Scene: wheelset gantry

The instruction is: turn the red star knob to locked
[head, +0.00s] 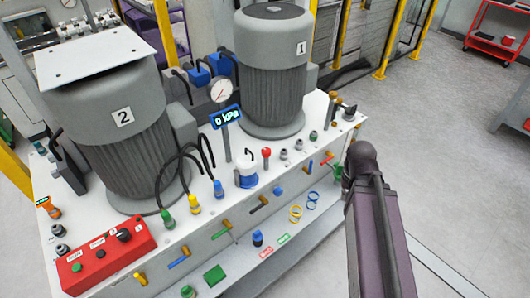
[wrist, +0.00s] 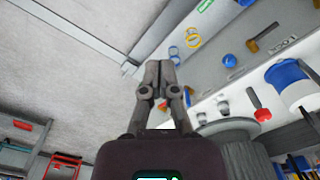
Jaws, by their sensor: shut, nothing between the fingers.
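A small red knob (head: 266,152) stands on a thin stem on the white bench top, just right of a white and blue container. In the wrist view a red knob (wrist: 262,115) shows at the right; its star shape and its locked mark cannot be made out. My gripper (wrist: 158,72) is in the middle of the wrist view, its two fingers together and empty. It is apart from the knob, which lies to its right in that view. In the head view my dark arm is at the lower right, and the gripper's fingers cannot be made out.
Two grey motors marked 2 (head: 115,125) and 1 (head: 273,75) stand on the bench. A gauge (head: 221,90) and the container (head: 247,172) are close to the knob. A red switch box (head: 105,256) sits at the front left. Open floor lies to the right.

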